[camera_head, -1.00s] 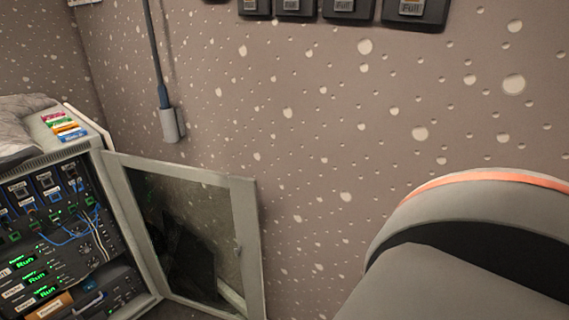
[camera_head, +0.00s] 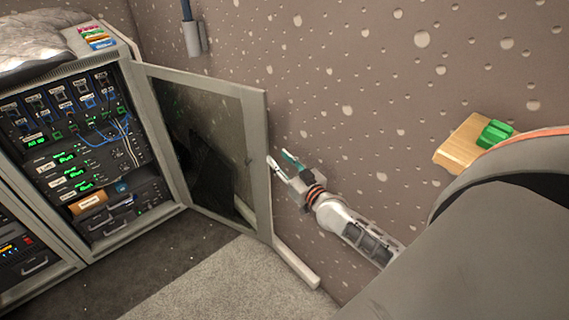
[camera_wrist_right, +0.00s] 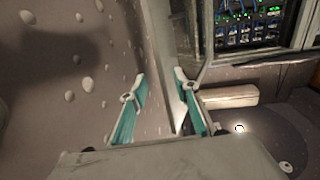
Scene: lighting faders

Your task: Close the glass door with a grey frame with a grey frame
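The glass door with a grey frame (camera_head: 258,165) stands wide open, hinged at the right side of the rack cabinet (camera_head: 75,140). My right gripper (camera_head: 279,162) is just right of the door's free edge, between the door and the wall. In the right wrist view its two fingers (camera_wrist_right: 160,92) are spread apart with nothing held between them. The door's edge (camera_wrist_right: 160,60) rises beyond and between the fingertips there; whether a finger touches it I cannot tell. My left gripper is not in view.
The speckled wall (camera_head: 350,60) is close behind my right gripper. A pale skirting bar (camera_head: 296,265) runs along the floor below it. A wooden block with a green piece (camera_head: 475,140) is on the wall at right. Carpet (camera_head: 215,285) in front of the cabinet is clear.

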